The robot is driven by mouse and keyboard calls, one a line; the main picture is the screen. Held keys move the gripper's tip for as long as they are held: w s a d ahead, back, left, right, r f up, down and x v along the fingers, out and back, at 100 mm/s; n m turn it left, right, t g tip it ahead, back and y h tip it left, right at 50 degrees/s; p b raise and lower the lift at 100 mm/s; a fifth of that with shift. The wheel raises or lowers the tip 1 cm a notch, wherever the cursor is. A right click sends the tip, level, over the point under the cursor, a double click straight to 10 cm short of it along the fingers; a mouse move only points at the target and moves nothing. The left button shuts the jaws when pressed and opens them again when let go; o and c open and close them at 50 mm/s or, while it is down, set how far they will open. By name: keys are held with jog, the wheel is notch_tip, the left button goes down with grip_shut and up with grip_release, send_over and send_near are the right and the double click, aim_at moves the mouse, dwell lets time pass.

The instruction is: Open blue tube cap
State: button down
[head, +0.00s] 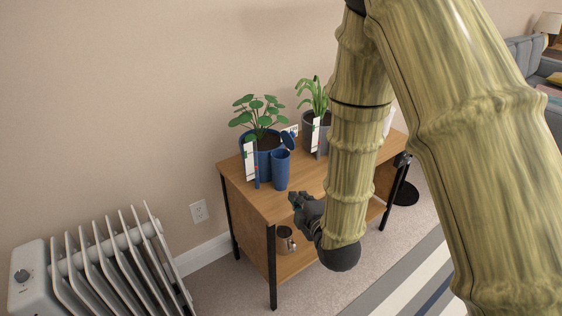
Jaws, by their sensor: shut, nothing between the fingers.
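A blue tube (281,171) stands upright near the front left of the wooden cabinet's top, in front of a potted plant. A round darker blue cap (288,140) shows at the tube's upper rim, tilted up toward the back right, and the tube's mouth looks uncovered. Whether the cap is joined to the tube is too small to tell. My gripper (296,199) is dark grey and shut with nothing in it. In the picture it is just below and right of the tube, near the cabinet's front edge, and appears apart from the tube.
The wooden cabinet (258,196) carries a leafy plant in a blue pot (265,146) and another plant (314,97) in a grey pot, with white tags. A metal mug (286,239) is on the lower shelf. A white radiator (95,268) stands left. My arm hides the cabinet's right part.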

aim_at(291, 139)
jog(key=w+a+r+n+t+y+b, duration=0.2)
jog(key=a+r+n+t+b, duration=0.1)
jog(key=a+r+n, duration=0.3)
jog(key=shift+m, duration=0.4)
jog(key=shift+w+d+r+b, duration=0.15)
jog(key=shift+w+r+b, duration=0.25)
jog(key=shift+w, duration=1.5)
jog(key=shift+w+d+r+b, duration=0.25)
jog(key=shift+w+r, duration=0.2)
jog(key=shift+w, duration=1.45)
jog(key=shift+w+d+r+b, duration=0.1)
jog(key=shift+w+r+b, duration=0.3)
jog(key=shift+w, duration=1.5)
jog(key=shift+r, duration=0.15)
